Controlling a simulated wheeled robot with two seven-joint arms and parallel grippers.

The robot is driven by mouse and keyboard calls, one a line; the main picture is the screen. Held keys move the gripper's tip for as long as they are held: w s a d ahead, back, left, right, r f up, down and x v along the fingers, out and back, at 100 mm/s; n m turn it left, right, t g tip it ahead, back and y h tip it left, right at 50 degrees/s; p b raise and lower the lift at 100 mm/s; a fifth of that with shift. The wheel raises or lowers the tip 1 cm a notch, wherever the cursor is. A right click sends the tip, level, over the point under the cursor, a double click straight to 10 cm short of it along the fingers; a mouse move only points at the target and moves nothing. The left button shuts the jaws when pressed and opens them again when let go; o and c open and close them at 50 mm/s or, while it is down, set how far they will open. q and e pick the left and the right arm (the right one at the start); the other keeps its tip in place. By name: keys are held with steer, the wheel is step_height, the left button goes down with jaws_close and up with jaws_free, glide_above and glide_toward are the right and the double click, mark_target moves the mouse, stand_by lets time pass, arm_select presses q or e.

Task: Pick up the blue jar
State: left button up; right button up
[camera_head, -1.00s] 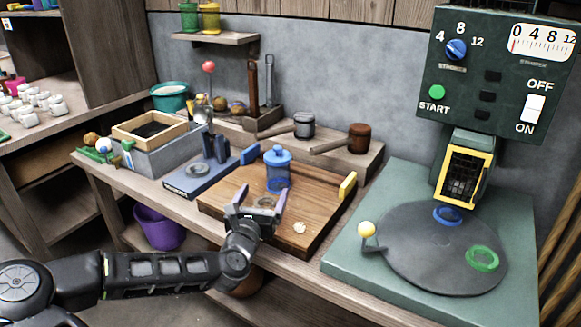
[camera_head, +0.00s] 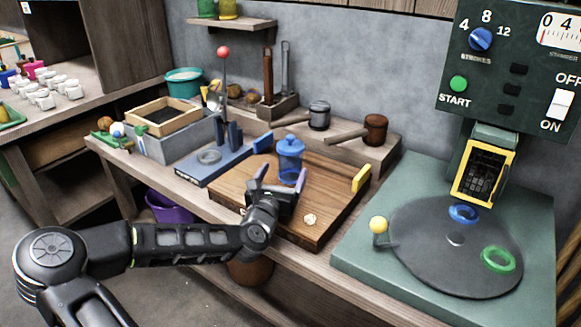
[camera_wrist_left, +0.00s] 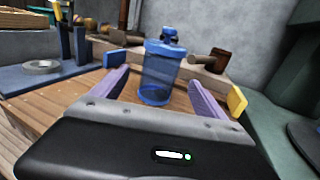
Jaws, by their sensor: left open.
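The blue jar (camera_head: 290,157), clear blue with a blue lid and knob, stands upright on the wooden board (camera_head: 330,213). My left gripper (camera_head: 279,181) is open, just in front of the jar, its two purple-lined fingers pointing at it. In the left wrist view the jar (camera_wrist_left: 158,75) stands centred between and a little beyond the fingertips; I see no finger touching it. The jar's lower part is partly hidden by the gripper in the head view. My right gripper is not in view.
A blue block (camera_head: 263,143) and a yellow block (camera_head: 361,178) stand at the board's edges. A small pale lump (camera_head: 310,220) lies on the board. Two mallets, one with a brown head (camera_head: 375,129), rest behind. The green machine with a round plate (camera_head: 455,265) is at right.

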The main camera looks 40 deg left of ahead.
mark_target(287, 165)
arm_select(q)
steer(key=b+x, duration=0.1)
steer(key=x, duration=0.4)
steer(key=shift+w, duration=0.15)
stand_by(0.5)
jaws_close()
stand_by(0.8)
step_height(287, 165, up, 10)
steer(key=p, duration=0.3)
stand_by(0.3)
steer(key=shift+r, duration=0.15)
stand_by(0.4)
